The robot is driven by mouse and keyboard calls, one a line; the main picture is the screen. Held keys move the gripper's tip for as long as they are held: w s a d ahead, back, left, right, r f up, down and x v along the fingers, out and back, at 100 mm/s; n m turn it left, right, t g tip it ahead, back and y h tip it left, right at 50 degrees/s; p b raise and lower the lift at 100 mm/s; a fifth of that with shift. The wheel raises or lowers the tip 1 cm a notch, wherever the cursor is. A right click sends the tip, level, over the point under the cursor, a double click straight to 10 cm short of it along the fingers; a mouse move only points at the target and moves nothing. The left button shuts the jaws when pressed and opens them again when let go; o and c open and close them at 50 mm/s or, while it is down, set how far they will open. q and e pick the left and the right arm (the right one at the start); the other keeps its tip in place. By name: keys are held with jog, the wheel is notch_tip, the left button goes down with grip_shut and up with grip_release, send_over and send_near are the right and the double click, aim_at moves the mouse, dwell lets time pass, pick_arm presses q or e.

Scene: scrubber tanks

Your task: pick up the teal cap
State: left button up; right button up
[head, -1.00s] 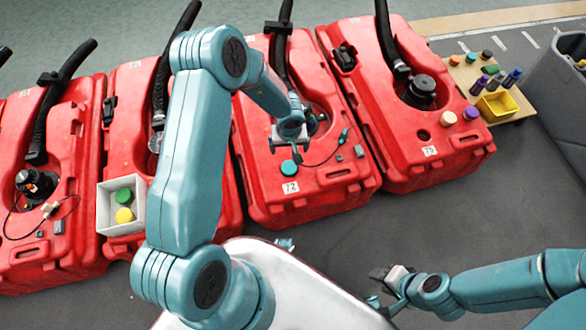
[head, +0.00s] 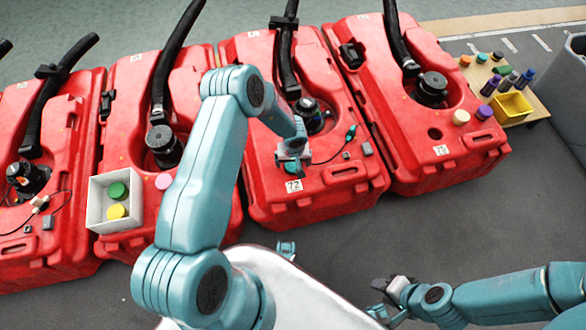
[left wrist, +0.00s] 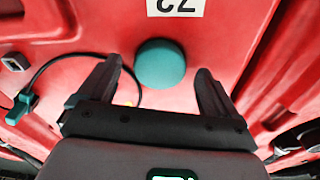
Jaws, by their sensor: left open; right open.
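The teal cap (left wrist: 160,64) rests on the red tank numbered 72 (head: 262,190), near its label. In the head view the cap (head: 291,168) is partly hidden by my left gripper (head: 293,155), which is right over it. In the left wrist view the cap sits between the tips of the two open black fingers, with a gap on each side. The left gripper is open and holds nothing. My right gripper (head: 377,300) is open and empty, low over the dark floor, away from the tanks.
A thin cable with a teal connector (head: 351,132) lies right of the cap. A white box (head: 97,215) holds a green and a yellow cap. A pink cap (head: 164,181) sits on the neighbouring tank. A yellow tray (head: 513,105) and several caps stand at the right.

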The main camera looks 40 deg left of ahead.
pick_arm(q)
jog(key=shift+f, duration=0.45)
jog(key=shift+r, duration=0.1)
jog(key=c, duration=1.3)
jog(key=shift+r, duration=0.1)
notch_tip(320, 180, up, 20)
jog(key=p, duration=0.9)
jog(key=shift+r+p, duration=0.9)
jog(key=shift+p, duration=0.6)
notch_tip(320, 180, up, 5)
jog(key=p, duration=0.7)
send_over(293, 164)
